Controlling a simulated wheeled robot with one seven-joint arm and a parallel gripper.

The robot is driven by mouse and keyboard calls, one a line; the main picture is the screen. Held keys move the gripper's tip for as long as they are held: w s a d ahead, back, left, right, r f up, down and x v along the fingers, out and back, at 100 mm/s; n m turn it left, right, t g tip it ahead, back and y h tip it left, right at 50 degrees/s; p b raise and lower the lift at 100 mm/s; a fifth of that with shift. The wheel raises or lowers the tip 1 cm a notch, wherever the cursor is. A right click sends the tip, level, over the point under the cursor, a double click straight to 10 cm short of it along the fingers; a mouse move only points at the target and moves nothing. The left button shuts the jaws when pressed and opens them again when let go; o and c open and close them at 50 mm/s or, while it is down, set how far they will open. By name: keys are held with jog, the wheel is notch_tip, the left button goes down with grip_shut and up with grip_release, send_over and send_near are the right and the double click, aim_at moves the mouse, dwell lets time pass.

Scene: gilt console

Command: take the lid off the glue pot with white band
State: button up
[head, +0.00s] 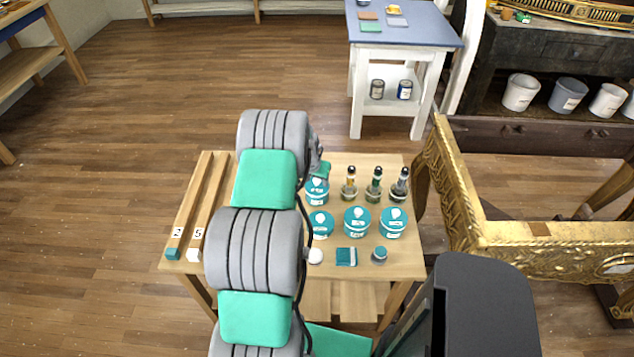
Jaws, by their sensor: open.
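Several teal-lidded pots stand on the wooden table: one at the back left (317,195), and a front row with a left (320,224), a middle (357,221) and a right pot (393,222). Their lids are on and carry white marks. At this size I cannot tell which one is the glue pot with the white band. My gripper (320,168) is at the end of my arm, just above or behind the back-left pot and partly covering it. It is open; its fingertips are mostly hidden, and I cannot tell whether it touches the lid.
Several dark-topped bottles (374,185) stand right of the back-left pot. A white round piece (315,256), a teal block (346,257) and a small jar (379,255) lie along the front. Wooden rails (205,205) are at left. A gilt console (460,200) stands close at right.

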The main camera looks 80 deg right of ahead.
jog(key=shift+d+f, duration=0.2)
jog(key=shift+f, duration=0.2)
jog(key=shift+c, duration=0.4)
grip_shut()
